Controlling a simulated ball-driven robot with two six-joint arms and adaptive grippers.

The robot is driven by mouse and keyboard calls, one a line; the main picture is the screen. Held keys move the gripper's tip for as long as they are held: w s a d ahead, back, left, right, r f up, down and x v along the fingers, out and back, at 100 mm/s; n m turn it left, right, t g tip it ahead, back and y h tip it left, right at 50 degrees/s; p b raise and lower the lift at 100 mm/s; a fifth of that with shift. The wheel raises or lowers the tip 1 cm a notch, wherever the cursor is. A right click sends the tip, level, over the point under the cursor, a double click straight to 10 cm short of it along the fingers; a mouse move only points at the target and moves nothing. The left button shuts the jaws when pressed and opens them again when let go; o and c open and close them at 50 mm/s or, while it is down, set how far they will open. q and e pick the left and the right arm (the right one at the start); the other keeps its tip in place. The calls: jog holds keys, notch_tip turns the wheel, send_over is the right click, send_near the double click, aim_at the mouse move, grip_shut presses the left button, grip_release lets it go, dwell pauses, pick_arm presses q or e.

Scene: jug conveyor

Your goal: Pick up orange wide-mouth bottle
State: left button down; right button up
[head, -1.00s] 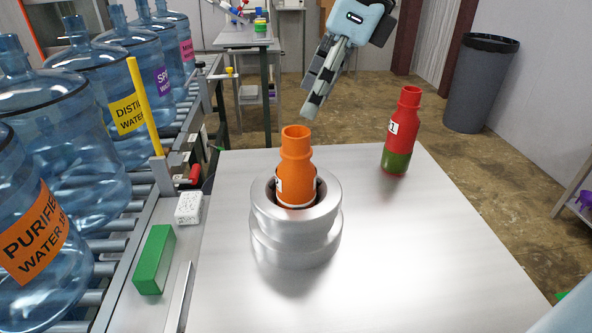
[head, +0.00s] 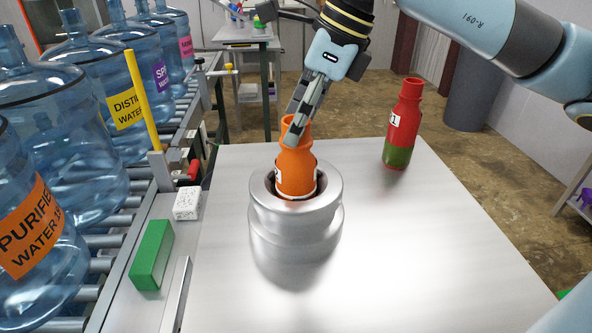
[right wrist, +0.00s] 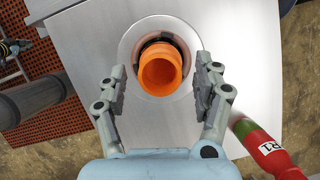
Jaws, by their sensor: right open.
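The orange wide-mouth bottle (head: 297,170) stands upright in the round opening of a silver stepped holder (head: 296,228) on the metal table. In the right wrist view the bottle's open mouth (right wrist: 160,72) shows from above. My right gripper (head: 292,135) is at the bottle's top in the head view and hides part of its rim. In the right wrist view my right gripper (right wrist: 160,78) is open, with one finger on each side of the bottle and gaps between. My left gripper is not in view.
A red and green bottle (head: 403,125) stands on the table (head: 420,250) at the back right. A green block (head: 152,255) and white box (head: 187,203) lie at the left, beside a conveyor with large blue water jugs (head: 40,165).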

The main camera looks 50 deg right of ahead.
jog(key=shift+x, duration=0.9)
jog(key=shift+r, duration=0.1)
grip_shut()
